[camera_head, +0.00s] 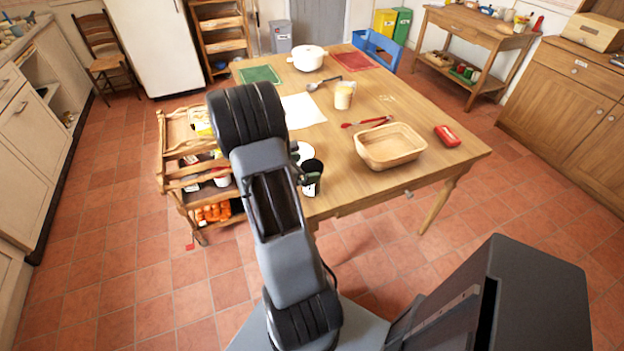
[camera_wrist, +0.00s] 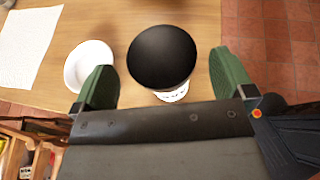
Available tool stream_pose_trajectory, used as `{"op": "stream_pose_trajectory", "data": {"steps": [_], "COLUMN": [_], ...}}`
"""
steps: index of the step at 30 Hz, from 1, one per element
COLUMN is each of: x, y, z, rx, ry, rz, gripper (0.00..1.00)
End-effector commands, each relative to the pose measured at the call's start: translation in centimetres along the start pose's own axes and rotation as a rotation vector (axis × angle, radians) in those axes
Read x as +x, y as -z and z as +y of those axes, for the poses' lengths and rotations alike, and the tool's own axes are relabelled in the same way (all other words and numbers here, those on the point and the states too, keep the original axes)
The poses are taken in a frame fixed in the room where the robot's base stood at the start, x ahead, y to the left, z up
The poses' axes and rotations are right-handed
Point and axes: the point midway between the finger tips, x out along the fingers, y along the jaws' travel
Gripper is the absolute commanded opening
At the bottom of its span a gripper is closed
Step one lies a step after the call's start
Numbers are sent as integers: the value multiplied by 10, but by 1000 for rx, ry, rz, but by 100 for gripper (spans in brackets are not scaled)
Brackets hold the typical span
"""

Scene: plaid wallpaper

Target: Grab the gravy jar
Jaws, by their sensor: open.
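A jar with a round black lid (camera_wrist: 162,56) and a white label stands upright on the wooden table, near its front left edge. Only part of the label shows, and I cannot read it. In the head view the dark jar (camera_head: 313,178) shows just right of my arm. My gripper (camera_wrist: 162,66) is open, with one green finger on each side of the jar. The wrist camera looks down on the lid, and both fingers appear apart from it. In the head view my arm hides most of the gripper.
A white bowl (camera_wrist: 90,66) sits close to the left finger. A wooden cart (camera_head: 172,178) stands left of the table (camera_head: 440,160).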

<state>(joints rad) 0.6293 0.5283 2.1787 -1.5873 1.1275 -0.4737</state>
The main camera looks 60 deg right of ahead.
Motion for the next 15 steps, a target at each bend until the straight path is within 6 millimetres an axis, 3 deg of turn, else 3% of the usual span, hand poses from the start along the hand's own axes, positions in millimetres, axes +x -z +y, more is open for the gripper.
{"op": "stream_pose_trajectory", "data": {"steps": [6, 15], "x": [27, 33], "y": [0, 1], "z": [-1, 0], "rx": [0, 1], "ry": [3, 0], "rz": [0, 0], "gripper": [100, 100]}}
